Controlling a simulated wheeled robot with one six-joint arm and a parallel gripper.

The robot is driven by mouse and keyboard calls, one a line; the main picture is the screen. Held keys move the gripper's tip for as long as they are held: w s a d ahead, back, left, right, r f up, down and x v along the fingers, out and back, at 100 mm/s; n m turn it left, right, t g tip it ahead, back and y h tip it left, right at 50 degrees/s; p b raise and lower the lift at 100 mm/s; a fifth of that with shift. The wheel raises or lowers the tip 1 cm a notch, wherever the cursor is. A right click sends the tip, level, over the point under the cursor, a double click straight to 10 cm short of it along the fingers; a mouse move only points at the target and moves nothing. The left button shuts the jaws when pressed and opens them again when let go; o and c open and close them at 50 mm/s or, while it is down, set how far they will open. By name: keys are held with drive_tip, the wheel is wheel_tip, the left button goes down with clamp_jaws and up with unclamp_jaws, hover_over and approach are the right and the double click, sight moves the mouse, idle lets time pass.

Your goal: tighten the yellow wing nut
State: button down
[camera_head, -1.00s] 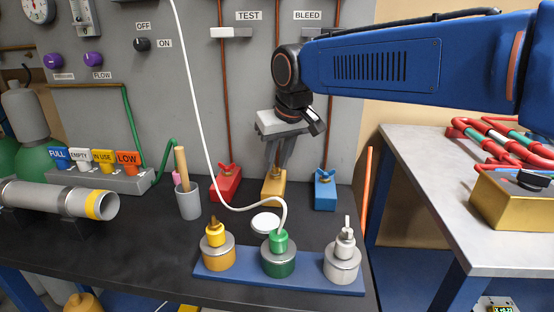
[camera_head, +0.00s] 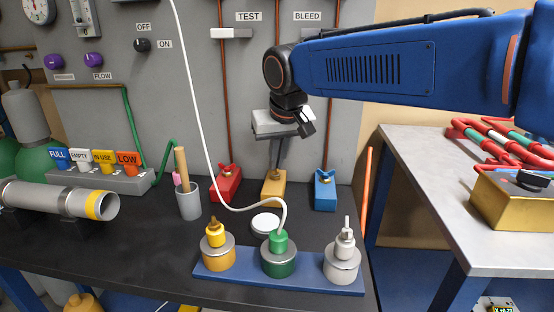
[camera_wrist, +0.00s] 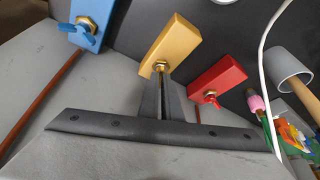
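The yellow block (camera_head: 273,187) stands at the foot of the middle copper pipe, between a red and a blue block. It also shows in the wrist view (camera_wrist: 172,45), with a brass nut (camera_wrist: 160,66) on its face. My gripper (camera_head: 276,166) is at the top of this block, fingers pointing down. In the wrist view the fingertips (camera_wrist: 160,78) are close together, with a thin gap, right at the brass nut. They appear closed on the yellow wing nut, whose wings are hidden between them.
The red wing nut (camera_wrist: 210,96) and blue wing nut (camera_wrist: 85,34) sit on neighbouring blocks at either side. A white hose (camera_head: 205,130) hangs left of my gripper. A blue tray (camera_head: 300,284) with three capped jars stands in front. A grey cup (camera_head: 188,202) is at left.

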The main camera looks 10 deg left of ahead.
drive_tip(key=m, duration=0.1)
drive_tip(key=m+h, duration=0.1)
drive_tip(key=m, duration=0.1)
drive_tip(key=m+h, duration=0.1)
drive_tip(key=m, duration=0.1)
drive_tip(key=shift+a+f, duration=0.25)
drive_tip(key=m+h, duration=0.1)
drive_tip(key=m, duration=0.3)
drive_tip(key=shift+a+m+h, duration=0.2)
drive_tip(key=shift+m+h, duration=0.2)
drive_tip(key=m, duration=0.2)
drive_tip(key=m+h, duration=0.1)
drive_tip(key=m, duration=0.1)
drive_tip(key=shift+w+a+g+h, duration=0.1)
drive_tip(key=shift+a+g+h, duration=0.05)
drive_tip(key=shift+g+h, duration=0.15)
drive_tip(key=shift+w+r+m+g+h, duration=0.1)
drive_tip(key=shift+m+g+h, duration=0.25)
drive_tip(key=shift+m, duration=0.95)
drive_tip(key=c, duration=2)
unclamp_jaws()
drive_tip(key=shift+r, duration=0.1)
